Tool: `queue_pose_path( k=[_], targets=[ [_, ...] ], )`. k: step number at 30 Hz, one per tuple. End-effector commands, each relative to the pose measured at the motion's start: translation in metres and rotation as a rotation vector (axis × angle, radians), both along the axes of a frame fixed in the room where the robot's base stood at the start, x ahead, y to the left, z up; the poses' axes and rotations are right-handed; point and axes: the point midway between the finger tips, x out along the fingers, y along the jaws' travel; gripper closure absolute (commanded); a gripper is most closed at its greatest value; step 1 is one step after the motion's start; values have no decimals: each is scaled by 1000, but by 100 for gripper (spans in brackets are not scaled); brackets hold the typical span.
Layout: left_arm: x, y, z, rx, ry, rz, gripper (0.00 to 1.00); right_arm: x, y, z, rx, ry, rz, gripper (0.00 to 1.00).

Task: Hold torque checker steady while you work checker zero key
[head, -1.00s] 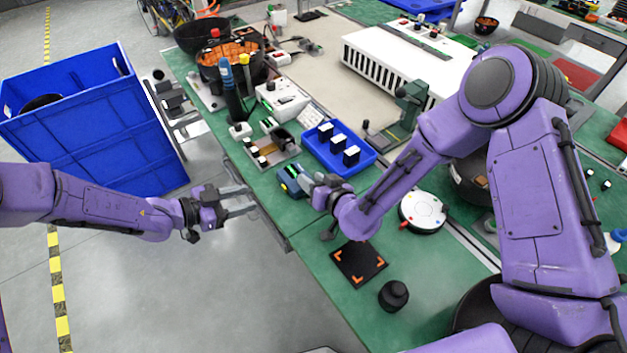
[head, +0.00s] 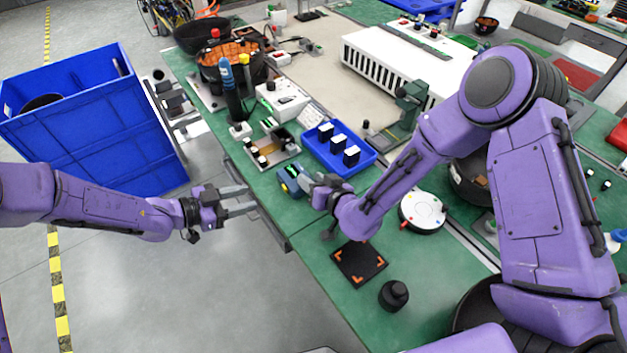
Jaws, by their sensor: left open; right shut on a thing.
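The torque checker (head: 289,181) is a small dark teal and blue box with a lit green display, at the front edge of the green bench. My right gripper (head: 308,185) is shut on its right side. The checker looks to rest on the bench, and part of it is hidden behind the fingers. The zero key is too small to make out. My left gripper (head: 245,200) is open and empty, over the floor just off the bench edge, to the left of the checker and apart from it.
A blue tray (head: 367,160) with several black and white blocks sits just behind the checker. A grey parts holder (head: 282,154) is to its left. A black mat with orange corners (head: 343,270) and a black knob (head: 393,295) lie in front. A blue crate (head: 140,135) stands on the floor at left.

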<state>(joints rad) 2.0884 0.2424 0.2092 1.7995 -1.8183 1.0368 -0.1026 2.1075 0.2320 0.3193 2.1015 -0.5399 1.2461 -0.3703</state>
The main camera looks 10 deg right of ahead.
Motion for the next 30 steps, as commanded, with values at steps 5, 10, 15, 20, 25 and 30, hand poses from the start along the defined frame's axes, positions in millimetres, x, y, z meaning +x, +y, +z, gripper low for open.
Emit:
queue_pose_path(
  k=[5,10,15,20,25,30],
  targets=[
    [9,2,22,22,-51,-8,100,-1,-1,-2,-1,7,-1,99],
    [0,23,38,248,-415,-167,100,-2,-1,-3,-1,7,-1,99],
    [-13,38,33,452,-822,-383,100,-2,-1,-3,-1,7,-1,99],
    [-21,42,26,550,-1077,-528,100,-2,-1,-3,-1,7,-1,99],
    [-21,42,26,584,-1187,-582,100,-2,-1,-3,-2,7,-1,99],
    [-20,42,26,585,-1192,-584,100,-2,-1,-3,-2,7,-1,99]
  ],
)
